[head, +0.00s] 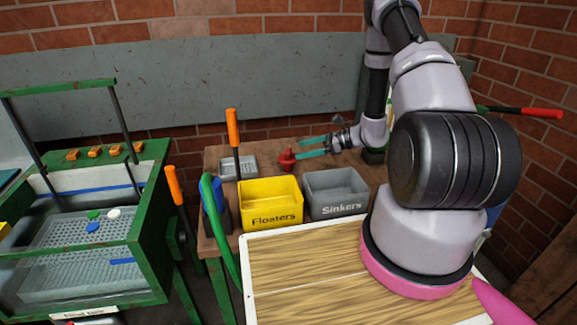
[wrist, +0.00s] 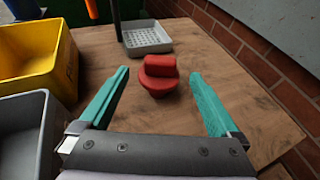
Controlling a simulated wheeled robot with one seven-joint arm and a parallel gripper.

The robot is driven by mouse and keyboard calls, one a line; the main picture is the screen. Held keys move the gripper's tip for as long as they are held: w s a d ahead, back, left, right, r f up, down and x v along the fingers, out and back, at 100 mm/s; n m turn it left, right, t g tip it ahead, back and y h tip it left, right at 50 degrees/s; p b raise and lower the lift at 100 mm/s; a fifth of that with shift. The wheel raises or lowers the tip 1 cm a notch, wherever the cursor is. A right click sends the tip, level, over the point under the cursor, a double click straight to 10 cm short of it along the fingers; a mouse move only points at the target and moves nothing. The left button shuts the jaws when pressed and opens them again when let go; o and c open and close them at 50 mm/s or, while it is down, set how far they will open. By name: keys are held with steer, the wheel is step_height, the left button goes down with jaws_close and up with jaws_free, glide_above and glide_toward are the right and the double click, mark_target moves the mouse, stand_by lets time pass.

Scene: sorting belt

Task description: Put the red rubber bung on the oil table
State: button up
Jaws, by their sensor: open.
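The red rubber bung (wrist: 159,75) stands on the wooden table, a round body with a raised grip on top. In the head view the bung (head: 287,159) is just off the fingertips, behind the yellow bin. My gripper (head: 305,148) has two teal fingers, spread apart and empty. In the wrist view the bung is ahead, between the lines of the fingers, with a gap on both sides. No surface is readably marked as the oil table, so I cannot tell which it is.
The yellow Floaters bin (head: 270,217) and grey Sinkers bin (head: 336,207) stand at the front of the wooden table (wrist: 245,100). A grey perforated tray (wrist: 147,38) is beyond the bung. A green-framed tank (head: 150,230) is at left. Brick wall is behind.

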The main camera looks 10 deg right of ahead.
mark_target(291, 151)
steer(key=x, duration=0.6)
steer(key=shift+w+a+f, duration=0.1)
steer(key=shift+w+a, duration=0.05)
steer(key=shift+a, duration=0.1)
steer(key=shift+c, duration=0.3)
jaws_close()
